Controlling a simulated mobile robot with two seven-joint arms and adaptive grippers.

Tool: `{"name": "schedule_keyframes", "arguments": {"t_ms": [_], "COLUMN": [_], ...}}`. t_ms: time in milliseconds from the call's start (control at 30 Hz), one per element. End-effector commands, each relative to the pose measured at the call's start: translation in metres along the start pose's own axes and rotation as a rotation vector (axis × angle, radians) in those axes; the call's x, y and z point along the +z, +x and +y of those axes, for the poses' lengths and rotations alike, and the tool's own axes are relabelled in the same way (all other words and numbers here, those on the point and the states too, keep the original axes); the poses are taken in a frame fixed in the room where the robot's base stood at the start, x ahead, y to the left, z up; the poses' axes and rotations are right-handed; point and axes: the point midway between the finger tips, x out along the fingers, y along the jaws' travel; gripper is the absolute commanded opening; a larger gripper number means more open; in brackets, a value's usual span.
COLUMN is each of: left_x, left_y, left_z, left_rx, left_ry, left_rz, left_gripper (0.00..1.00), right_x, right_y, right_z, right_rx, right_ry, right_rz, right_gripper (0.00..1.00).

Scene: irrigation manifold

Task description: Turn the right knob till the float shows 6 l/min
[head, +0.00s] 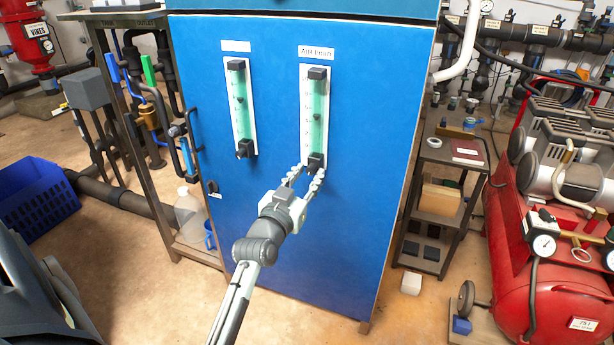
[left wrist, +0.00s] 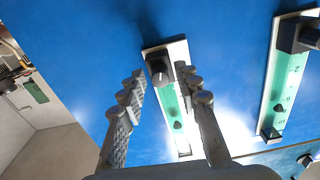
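The right flowmeter (head: 316,100) is a white plate with a green tube on the blue cabinet, under a label. Its dark knob (head: 315,163) is at the bottom end; the knob also shows in the left wrist view (left wrist: 158,72). A dark float (left wrist: 178,125) sits in its tube; the scale is too small to read. My left gripper (head: 308,173) is open at the knob, one finger on each side. In the left wrist view the gripper (left wrist: 159,74) shows gaps between both fingertips and the knob. My right gripper is not in view.
The left flowmeter (head: 240,108) with its own knob (head: 245,148) is close by on the blue cabinet (head: 270,220). A pipe rack (head: 135,110) stands left, a small shelf cart (head: 440,190) and a red compressor (head: 540,220) right.

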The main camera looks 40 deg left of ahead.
Motion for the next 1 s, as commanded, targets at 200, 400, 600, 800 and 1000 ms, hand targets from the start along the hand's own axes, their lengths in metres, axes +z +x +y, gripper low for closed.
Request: {"name": "schedule_keyframes", "arguments": {"t_ms": [200, 400, 600, 800, 1000], "left_x": [0.0, 0.0, 0.0, 0.0, 0.0], "left_y": [0.0, 0.0, 0.0, 0.0, 0.0], "left_z": [0.0, 0.0, 0.001, 0.001, 0.001], "left_rx": [0.0, 0.0, 0.0, 0.0, 0.0], "left_ry": [0.0, -0.019, -0.211, -0.261, -0.259], "left_rz": [0.0, 0.0, 0.0, 0.0, 0.0], "left_gripper": [0.02, 0.0, 0.0, 0.0, 0.24], "right_x": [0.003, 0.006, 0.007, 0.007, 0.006], "right_y": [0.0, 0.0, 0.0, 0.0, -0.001], "right_z": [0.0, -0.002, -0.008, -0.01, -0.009], "right_rx": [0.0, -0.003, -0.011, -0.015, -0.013], "right_ry": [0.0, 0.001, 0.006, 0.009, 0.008], "right_rz": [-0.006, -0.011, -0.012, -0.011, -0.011], "right_gripper": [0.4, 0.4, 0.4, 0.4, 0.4]}}
